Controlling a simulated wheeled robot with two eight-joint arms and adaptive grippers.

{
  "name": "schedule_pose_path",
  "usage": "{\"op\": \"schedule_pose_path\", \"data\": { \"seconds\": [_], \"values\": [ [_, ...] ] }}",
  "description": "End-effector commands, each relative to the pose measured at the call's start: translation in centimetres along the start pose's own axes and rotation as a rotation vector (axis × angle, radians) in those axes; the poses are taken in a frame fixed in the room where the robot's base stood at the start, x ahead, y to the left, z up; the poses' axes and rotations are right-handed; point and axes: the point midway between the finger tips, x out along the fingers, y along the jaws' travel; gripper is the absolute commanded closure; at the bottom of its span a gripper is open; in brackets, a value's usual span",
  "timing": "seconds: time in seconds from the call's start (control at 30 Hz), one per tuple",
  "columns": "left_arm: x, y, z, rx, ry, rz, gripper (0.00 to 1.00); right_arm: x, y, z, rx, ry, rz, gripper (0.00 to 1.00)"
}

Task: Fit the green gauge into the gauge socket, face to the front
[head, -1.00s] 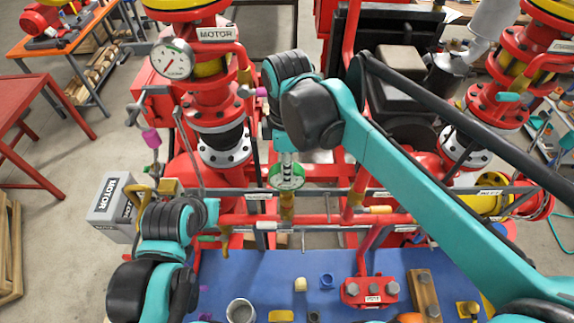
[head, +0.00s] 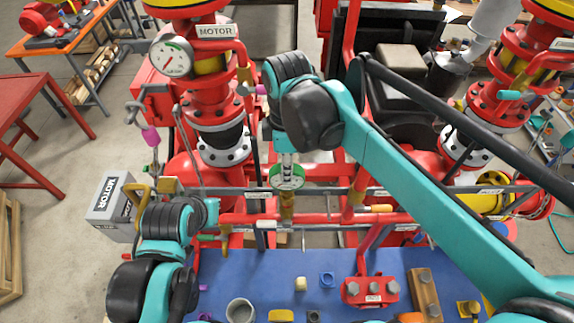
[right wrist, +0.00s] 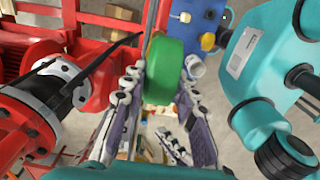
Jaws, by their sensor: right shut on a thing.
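The green gauge (head: 287,177) has a green rim and a white dial, and the dial faces the front in the head view. My right gripper (head: 287,158) points down and is shut on it. In the right wrist view, the gauge's green side (right wrist: 165,72) lies between the two fingers of my right gripper (right wrist: 163,95). A yellow upright fitting (head: 287,207) on the rail stands directly below the gauge. I cannot tell whether the gauge touches it, and no socket opening is visible. My left arm is at the lower left, with its gripper hidden.
A red pump column with a larger white gauge (head: 172,58) stands left of my right gripper. Red pipes and grey rails (head: 330,190) cross beneath. A blue mat (head: 270,270) in front holds a grey cup (head: 240,311), a red block with bolts (head: 370,291) and small parts.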

Motion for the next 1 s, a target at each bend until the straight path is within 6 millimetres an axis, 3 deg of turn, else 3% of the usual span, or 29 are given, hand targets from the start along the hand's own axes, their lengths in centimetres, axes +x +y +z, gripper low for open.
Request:
{"op": "schedule_pose_path", "data": {
  "seconds": [1.0],
  "values": [
    [1.3, 0.0, 0.9, 0.000, 0.000, 0.000, 1.00, 2.3, 0.0, 0.0, 0.000, 0.000, 0.000, 1.00]
  ]
}}
